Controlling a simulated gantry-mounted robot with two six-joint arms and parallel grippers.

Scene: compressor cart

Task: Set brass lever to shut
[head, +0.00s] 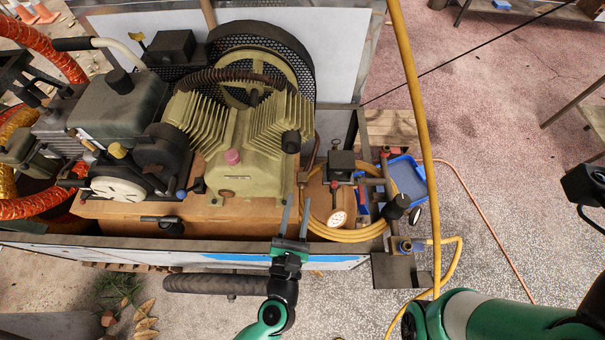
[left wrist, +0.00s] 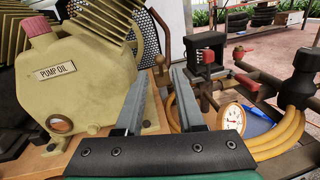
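My left gripper (head: 294,205) is open and empty, its two fingers pointing forward over the cart's front edge, between the compressor's pump and the gauge. In the left wrist view the open fingers (left wrist: 160,85) show with a gap between them and nothing held. A red-handled part (head: 335,185) stands on the pipework right of the fingers.
The pale green pump (head: 238,150) stands left of the fingers. A white gauge (head: 337,218), also in the wrist view (left wrist: 233,118), and a coiled yellow hose (head: 350,233) lie to the right. A blue tray (head: 421,172) is beyond the pipes. Open floor lies right.

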